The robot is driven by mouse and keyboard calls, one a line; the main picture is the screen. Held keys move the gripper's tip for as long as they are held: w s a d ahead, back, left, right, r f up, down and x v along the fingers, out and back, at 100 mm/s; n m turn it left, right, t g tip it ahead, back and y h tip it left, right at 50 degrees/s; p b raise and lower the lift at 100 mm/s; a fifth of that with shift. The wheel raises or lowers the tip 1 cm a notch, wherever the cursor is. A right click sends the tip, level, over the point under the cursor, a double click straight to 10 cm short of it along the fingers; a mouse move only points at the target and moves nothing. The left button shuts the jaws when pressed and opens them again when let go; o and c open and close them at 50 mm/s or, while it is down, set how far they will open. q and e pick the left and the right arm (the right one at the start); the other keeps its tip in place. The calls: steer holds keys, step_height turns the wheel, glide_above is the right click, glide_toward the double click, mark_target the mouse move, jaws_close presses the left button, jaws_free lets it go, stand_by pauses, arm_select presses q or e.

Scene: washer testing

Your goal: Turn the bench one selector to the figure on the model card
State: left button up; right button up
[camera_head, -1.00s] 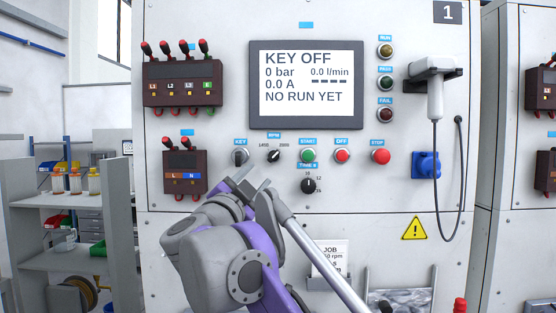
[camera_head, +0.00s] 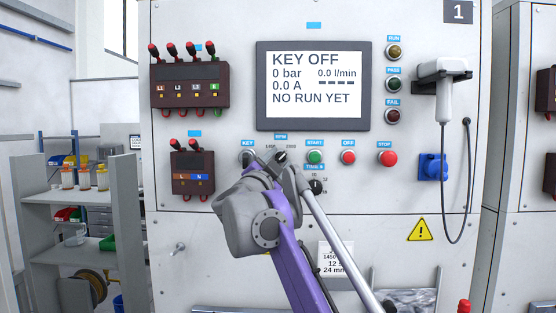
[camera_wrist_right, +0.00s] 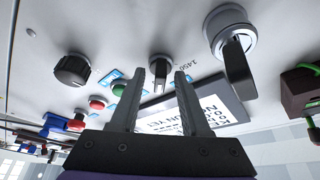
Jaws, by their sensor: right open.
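The RPM selector (camera_head: 281,156) is a small black-levered switch on the bench one panel, marked 1450 to its left and 2900 to its right. Its exact pointing is too small to tell. In the right wrist view the selector (camera_wrist_right: 161,66) shows between and just beyond my right fingertips. My right gripper (camera_head: 268,164) is open in front of the panel, just below the selector; it also shows in the right wrist view (camera_wrist_right: 160,80). I cannot tell whether it touches. The model card (camera_head: 336,259) shows 1450, 12 s and 24 mm, its top line unclear. My left gripper is out of view.
The key switch (camera_head: 247,158) is close left of the selector. The green START button (camera_head: 315,157), red OFF button (camera_head: 348,157) and red STOP button (camera_head: 387,158) are to the right. The black time knob (camera_head: 315,187) is below START. The display (camera_head: 313,85) reads KEY OFF.

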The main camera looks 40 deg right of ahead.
jaws_close()
